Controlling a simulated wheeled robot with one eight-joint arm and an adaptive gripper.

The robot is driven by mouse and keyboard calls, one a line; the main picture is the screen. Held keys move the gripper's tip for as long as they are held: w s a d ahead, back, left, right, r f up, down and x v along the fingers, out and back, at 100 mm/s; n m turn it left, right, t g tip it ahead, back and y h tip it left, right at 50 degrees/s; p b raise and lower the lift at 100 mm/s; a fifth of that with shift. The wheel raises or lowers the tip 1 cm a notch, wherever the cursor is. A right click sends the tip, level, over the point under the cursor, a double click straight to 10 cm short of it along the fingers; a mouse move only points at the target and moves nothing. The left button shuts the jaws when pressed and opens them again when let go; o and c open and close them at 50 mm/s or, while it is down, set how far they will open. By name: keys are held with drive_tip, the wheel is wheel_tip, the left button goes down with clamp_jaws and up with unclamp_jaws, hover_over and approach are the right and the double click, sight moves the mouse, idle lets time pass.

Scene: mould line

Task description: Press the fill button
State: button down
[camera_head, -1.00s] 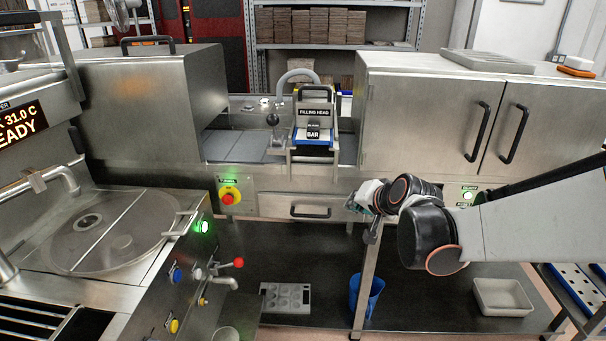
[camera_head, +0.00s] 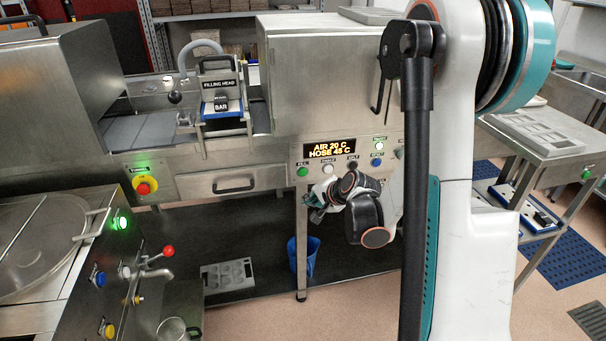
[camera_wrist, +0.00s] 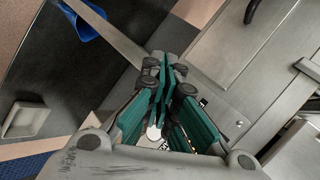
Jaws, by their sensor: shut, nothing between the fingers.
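The control panel (camera_head: 345,150) is on the steel cabinet front, with a lit display reading AIR 20 C, HOSE 45 C. A green button (camera_head: 302,172) is at its left end; the small label above it seems to read FILL. A white button (camera_head: 328,169) is to its right. My gripper (camera_head: 314,214) is just below these buttons, apart from the green one in the picture; its depth from the panel is unclear. In the wrist view my gripper (camera_wrist: 166,68) is shut and empty, teal fingers together. A pale round button (camera_wrist: 153,132) shows beside the fingers there; the green button is not visible.
The filling head (camera_head: 220,90) stands to the left on the line. A red emergency stop (camera_head: 145,186) on a yellow base is further left. A blue bin (camera_head: 304,258) and a grey mould tray (camera_head: 228,275) are below. My arm hides part of the right side.

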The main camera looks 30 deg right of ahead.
sight(303, 172)
drive_tip(key=shift+w+d+p, duration=0.15)
drive_tip(key=shift+w+d, duration=0.25)
drive_tip(key=shift+w, duration=1)
drive_tip(key=shift+w+d+p, duration=0.1)
drive_tip(key=shift+w+d, duration=0.3)
drive_tip(key=shift+w, duration=1.05)
drive_tip(key=shift+w+d+p, duration=0.15)
drive_tip(key=shift+w+d, duration=0.25)
drive_tip(key=shift+w, duration=1)
drive_tip(key=shift+w+d, duration=0.1)
drive_tip(key=shift+w, duration=0.3)
drive_tip(key=shift+w+d, duration=0.1)
drive_tip(key=shift+w, duration=0.3)
drive_tip(key=shift+s, duration=0.1)
drive_tip(key=shift+s+a+b, duration=0.2)
drive_tip(key=shift+s+b, duration=0.15)
drive_tip(key=shift+s, duration=0.4)
